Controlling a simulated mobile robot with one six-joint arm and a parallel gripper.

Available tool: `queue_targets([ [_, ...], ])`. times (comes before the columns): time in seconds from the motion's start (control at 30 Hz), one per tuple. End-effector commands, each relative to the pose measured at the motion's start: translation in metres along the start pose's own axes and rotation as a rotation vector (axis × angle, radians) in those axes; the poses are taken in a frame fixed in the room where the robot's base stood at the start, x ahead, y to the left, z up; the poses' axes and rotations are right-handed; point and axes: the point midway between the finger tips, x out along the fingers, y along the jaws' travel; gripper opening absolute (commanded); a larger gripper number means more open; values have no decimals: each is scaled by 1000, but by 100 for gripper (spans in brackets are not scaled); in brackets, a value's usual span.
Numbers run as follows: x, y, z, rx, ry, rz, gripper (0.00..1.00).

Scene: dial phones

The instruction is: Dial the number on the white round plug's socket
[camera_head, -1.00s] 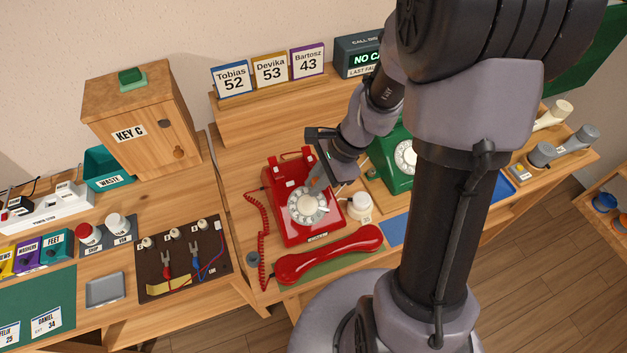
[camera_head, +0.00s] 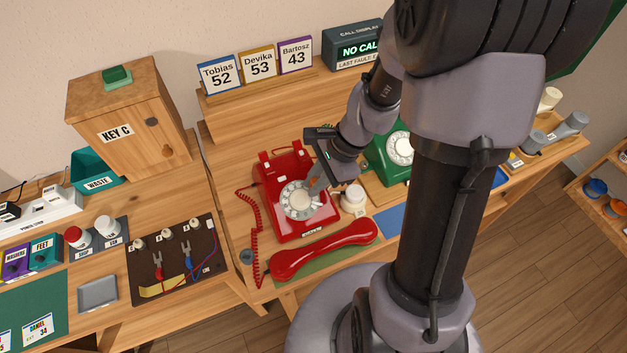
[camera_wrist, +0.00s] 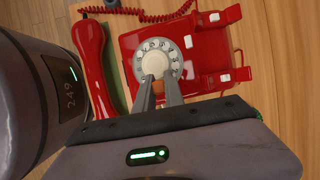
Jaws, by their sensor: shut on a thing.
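The red dial phone (camera_head: 268,187) stands on the desk, with its white dial (camera_head: 314,208) facing up. In the wrist view the dial (camera_wrist: 175,49) is partly covered by my fingers. My gripper (camera_head: 317,187) reaches down to the dial; its fingertips (camera_wrist: 159,82) are close together beside the pale hub, shut on part of the dial. The exact part held is hidden. The red handset (camera_head: 325,249) lies off the phone on a green mat. A white power strip (camera_head: 45,207) stands at the far left; I cannot tell its plug shapes or socket numbers.
A green dial phone (camera_head: 378,158) stands right of my gripper, partly behind my arm. A pale round object (camera_head: 353,197) is close beside the red phone. Name cards (camera_head: 260,65) and a call display (camera_head: 355,48) stand behind. A wire board (camera_head: 200,268) lies left.

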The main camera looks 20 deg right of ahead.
Motion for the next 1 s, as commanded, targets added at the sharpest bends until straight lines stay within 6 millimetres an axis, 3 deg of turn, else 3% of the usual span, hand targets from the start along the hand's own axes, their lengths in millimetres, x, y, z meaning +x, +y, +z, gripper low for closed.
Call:
queue_targets([
  [0.77,6,18,-1,0,0,-1,0],
  [1.0,-8,20,5,0,0,-1,0],
])
